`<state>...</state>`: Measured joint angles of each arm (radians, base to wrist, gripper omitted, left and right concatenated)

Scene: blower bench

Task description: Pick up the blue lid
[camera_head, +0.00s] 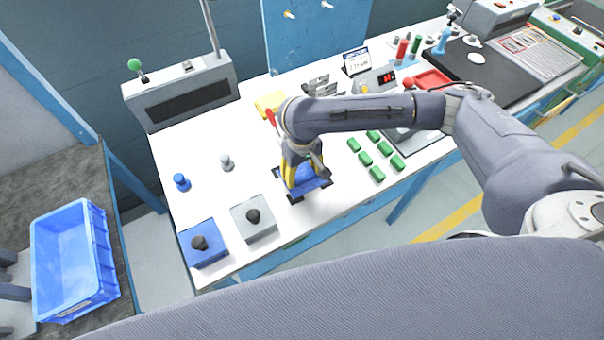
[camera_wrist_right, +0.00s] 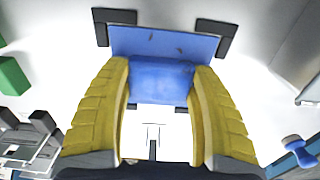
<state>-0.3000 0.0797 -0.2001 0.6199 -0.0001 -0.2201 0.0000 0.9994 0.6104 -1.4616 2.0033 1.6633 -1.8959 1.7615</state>
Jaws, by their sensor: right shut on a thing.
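The blue lid (camera_head: 312,186) is on the white bench among black corner marks, partly covered by my right gripper in the head view. In the right wrist view, the blue lid (camera_wrist_right: 160,42) shows a flat plate and a raised blue block. My right gripper (camera_head: 303,180) points down, and its yellow fingers close on the two sides of the block; the fingers also show in the right wrist view (camera_wrist_right: 160,80). Whether the lid touches the bench is hard to tell. My left gripper is not in view.
A grey box (camera_head: 253,218) and a blue box (camera_head: 204,244), both with black knobs, stand left of the gripper. Several green blocks (camera_head: 366,158) lie right of it. A blue crate (camera_head: 103,262) stands on the left side table. The bench's front edge is close.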

